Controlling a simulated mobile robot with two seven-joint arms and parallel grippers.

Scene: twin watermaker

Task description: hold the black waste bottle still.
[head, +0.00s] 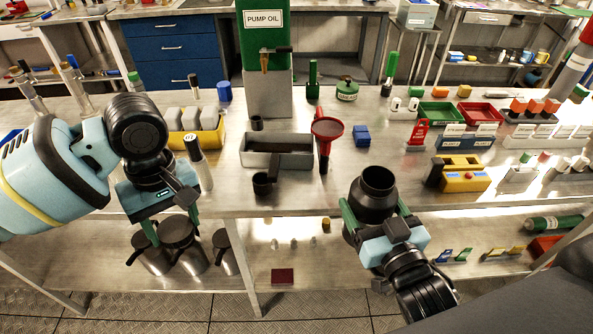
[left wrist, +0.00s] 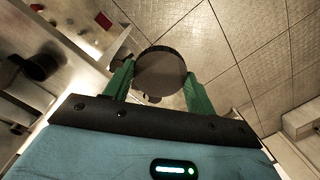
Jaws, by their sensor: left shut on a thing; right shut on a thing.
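The black waste bottle (head: 377,184) has a wide open mouth and stands upright at the table's front edge in the head view. My right gripper (head: 374,215) is shut on it, with green fingers on either side of its body. My left gripper (head: 170,220) is further left, in front of the table edge and apart from the bottle. It is shut on a dark round-topped thing (left wrist: 160,70), which shows between its green fingers in the left wrist view. What this thing is cannot be told. The bottle's lower part is partly hidden by my right gripper.
Steel pots (head: 222,240) stand on the lower shelf.

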